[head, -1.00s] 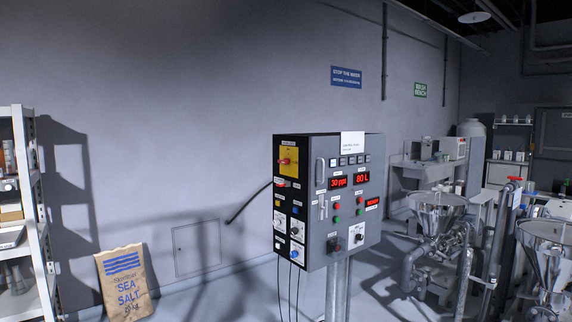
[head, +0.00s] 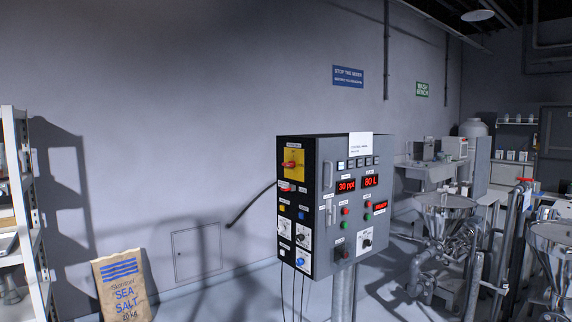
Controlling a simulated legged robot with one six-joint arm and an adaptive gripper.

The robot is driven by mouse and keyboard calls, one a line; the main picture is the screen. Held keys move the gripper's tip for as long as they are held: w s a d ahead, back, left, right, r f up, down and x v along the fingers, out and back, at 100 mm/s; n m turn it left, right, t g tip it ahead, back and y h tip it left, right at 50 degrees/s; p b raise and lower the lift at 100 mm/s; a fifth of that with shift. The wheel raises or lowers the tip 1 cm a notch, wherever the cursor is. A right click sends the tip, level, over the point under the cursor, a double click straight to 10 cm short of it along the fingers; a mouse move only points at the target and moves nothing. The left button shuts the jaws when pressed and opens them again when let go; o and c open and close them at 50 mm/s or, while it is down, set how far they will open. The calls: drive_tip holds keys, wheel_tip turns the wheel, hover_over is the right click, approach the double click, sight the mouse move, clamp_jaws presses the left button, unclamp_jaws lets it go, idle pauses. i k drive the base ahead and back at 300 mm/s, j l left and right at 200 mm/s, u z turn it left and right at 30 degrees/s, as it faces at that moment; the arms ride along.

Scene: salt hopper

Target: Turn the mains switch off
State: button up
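The control box (head: 338,262) stands on a grey post in the middle of the head view. On its black left side, near the top, is a red rotary handle on a yellow plate, which looks like the mains switch (head: 290,164). Its handle looks roughly level, but its label is too small to read. A smaller red control (head: 286,187) sits just below it. The front face has red displays, buttons and knobs. My gripper is not in view.
A salt sack (head: 122,287) leans by the wall at lower left, beside a white shelf rack (head: 38,235). Steel hoppers (head: 445,215) and pipes crowd the right. Cables hang below the box. Floor left of the box looks clear.

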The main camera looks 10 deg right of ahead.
sight(291, 163)
drive_tip(key=i+j, duration=0.25)
drive_tip(key=i, duration=0.2)
drive_tip(key=i+j+z, duration=0.1)
drive_tip(key=i+j, duration=0.15)
drive_tip(key=i, duration=0.2)
drive_tip(key=i+j, duration=0.3)
drive_tip(key=i, duration=0.15)
